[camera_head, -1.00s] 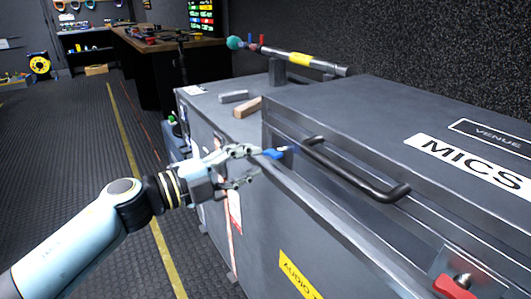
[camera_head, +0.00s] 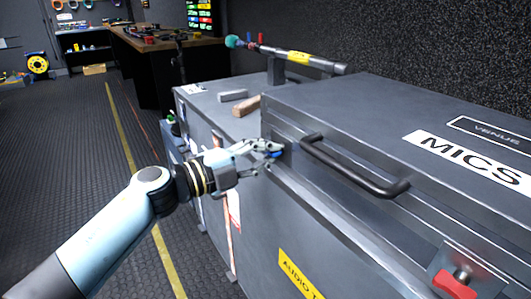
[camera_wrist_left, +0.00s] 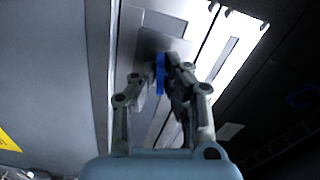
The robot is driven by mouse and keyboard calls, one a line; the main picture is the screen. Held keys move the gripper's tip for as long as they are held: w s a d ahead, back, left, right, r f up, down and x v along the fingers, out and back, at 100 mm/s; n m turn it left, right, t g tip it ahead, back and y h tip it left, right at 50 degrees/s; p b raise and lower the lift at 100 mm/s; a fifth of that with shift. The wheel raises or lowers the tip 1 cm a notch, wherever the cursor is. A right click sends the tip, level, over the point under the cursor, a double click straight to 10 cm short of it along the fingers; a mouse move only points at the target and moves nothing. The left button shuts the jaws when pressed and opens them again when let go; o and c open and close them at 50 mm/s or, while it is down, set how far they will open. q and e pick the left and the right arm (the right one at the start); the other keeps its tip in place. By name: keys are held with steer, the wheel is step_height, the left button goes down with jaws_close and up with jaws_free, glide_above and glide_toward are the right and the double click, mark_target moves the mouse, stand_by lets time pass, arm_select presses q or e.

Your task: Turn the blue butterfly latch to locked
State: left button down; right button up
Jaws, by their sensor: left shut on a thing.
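The blue butterfly latch (camera_head: 276,155) is on the front of the grey case, left of the black handle. It is mostly hidden by my fingers in the head view. In the left wrist view the blue latch (camera_wrist_left: 160,73) stands as a narrow upright strip between the fingertips, in front of a metal plate (camera_wrist_left: 150,44). My left gripper (camera_head: 272,151) is shut on the latch, with one finger on each side; it also shows in the left wrist view (camera_wrist_left: 162,80). My right gripper is not in view.
The case (camera_head: 335,112) carries a black handle (camera_head: 355,168) and a MICS label. A red latch (camera_head: 452,286) is at the lower right. A grey block (camera_head: 232,96) and a wooden block (camera_head: 246,106) lie on the surface behind. Open floor is at the left.

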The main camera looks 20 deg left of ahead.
arm_select(q)
steer(key=shift+m, duration=1.3)
steer(key=c, duration=1.4)
jaws_free()
steer(key=shift+w+d, duration=0.15)
steer(key=shift+c, duration=0.2)
steer(key=v, duration=1.2)
steer(key=shift+f, duration=0.1)
